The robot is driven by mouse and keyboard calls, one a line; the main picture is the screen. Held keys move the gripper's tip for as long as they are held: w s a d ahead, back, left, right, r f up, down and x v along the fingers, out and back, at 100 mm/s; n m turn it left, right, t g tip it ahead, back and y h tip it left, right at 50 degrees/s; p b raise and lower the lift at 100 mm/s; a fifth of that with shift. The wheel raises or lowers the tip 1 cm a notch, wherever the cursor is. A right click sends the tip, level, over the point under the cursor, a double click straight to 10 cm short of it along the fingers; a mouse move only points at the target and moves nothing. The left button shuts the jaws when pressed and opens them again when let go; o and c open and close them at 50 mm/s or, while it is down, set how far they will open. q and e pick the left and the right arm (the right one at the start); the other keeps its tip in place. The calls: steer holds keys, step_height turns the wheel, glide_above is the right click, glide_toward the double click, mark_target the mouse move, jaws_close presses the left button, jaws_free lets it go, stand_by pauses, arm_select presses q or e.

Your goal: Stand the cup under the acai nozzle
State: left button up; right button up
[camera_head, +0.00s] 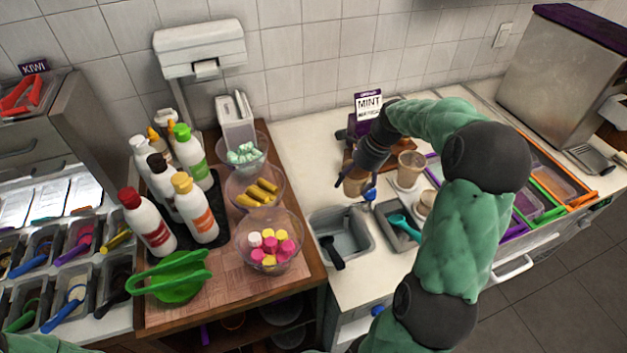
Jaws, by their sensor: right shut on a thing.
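My right gripper (366,180) reaches down over the counter from the right and is shut on a brown cup (353,185). The cup is partly hidden by the gripper, and it is held near the back of a grey sink-like bin. A steel machine with a purple top (562,72) stands at the far right. A white spout-like part (614,111) shows on its right side, above a grey drip tray (590,159). I cannot read any acai label on it. The held cup is far to the left of this machine. My left gripper is out of view.
Another brown cup (410,168) stands on a white holder right of my gripper. Topping bins (550,180) line the right counter. Grey bins (342,232) lie below the held cup. Bottles (195,208) and clear bowls (270,240) fill the wooden board at left.

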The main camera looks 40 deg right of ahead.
steer(key=w+f+b, duration=0.1)
steer(key=w+f, duration=0.2)
steer(key=w, duration=0.1)
steer(key=w+f+b, duration=0.1)
steer(key=w+f, duration=0.2)
steer(key=w, duration=0.1)
steer(key=w+f+b, duration=0.1)
steer(key=w+f, duration=0.2)
steer(key=w, duration=0.1)
steer(key=shift+w+a, duration=0.1)
steer(key=shift+a, duration=0.3)
steer(key=f, duration=0.1)
steer(key=f+b, duration=0.2)
steer(key=shift+w+f, duration=0.25)
steer(key=shift+f, duration=0.15)
steer(key=shift+r, duration=0.1)
steer(key=o, duration=0.9)
